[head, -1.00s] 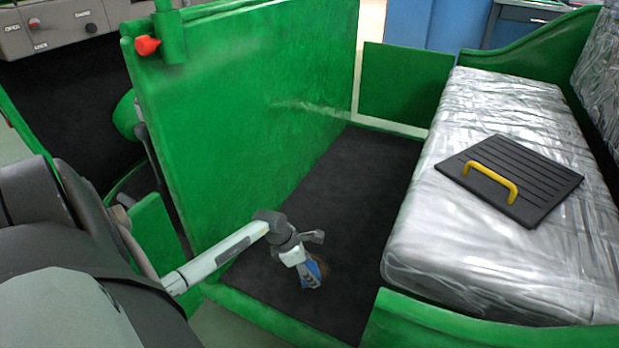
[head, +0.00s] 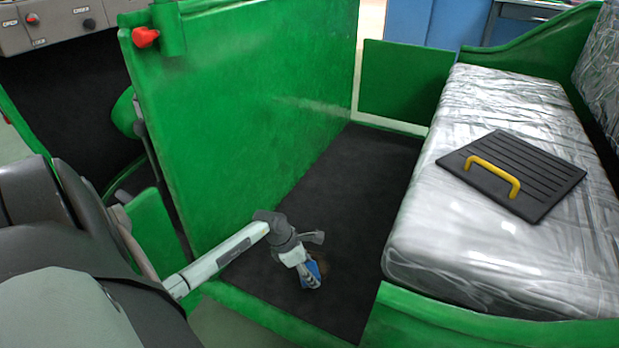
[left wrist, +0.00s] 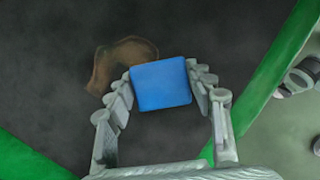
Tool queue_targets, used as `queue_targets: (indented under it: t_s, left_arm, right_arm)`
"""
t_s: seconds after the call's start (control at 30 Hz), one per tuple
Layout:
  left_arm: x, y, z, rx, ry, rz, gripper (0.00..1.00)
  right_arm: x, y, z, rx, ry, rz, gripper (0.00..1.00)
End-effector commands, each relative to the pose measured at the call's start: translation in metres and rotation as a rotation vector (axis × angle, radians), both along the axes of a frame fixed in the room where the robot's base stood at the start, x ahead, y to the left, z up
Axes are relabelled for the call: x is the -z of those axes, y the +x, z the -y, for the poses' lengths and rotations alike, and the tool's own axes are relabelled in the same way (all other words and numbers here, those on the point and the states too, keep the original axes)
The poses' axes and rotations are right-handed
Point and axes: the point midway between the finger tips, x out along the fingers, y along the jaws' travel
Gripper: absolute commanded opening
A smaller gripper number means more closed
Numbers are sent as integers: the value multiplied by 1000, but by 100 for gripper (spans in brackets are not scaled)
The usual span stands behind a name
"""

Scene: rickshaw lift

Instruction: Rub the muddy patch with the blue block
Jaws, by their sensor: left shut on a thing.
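My left gripper (head: 308,272) reaches down over the dark floor mat (head: 372,190) of the green rickshaw. It is shut on the blue block (left wrist: 161,84), which sits between its two fingers in the left wrist view; the block also shows in the head view (head: 312,274). The muddy patch (left wrist: 112,66) is a brown curved smear on the mat, just up and left of the block in the left wrist view. The block covers part of it. In the head view a little brown (head: 323,268) shows beside the block. I cannot tell whether the block touches the mat. My right gripper is not in view.
A green partition (head: 250,110) stands left of the mat. A plastic-wrapped seat (head: 430,235) stands to the right, with a black ribbed board (head: 545,180) with a yellow handle (head: 493,176) on it. A low green sill (head: 270,315) edges the mat at the front.

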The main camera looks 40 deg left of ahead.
Motion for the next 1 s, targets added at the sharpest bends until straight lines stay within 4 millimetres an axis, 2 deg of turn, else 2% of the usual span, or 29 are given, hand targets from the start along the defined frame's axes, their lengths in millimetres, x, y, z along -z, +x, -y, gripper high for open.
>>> queue_targets:
  t_s: [1.0]
  left_arm:
    - [15,0,0,0,0,0,24]
  right_arm:
    - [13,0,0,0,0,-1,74]
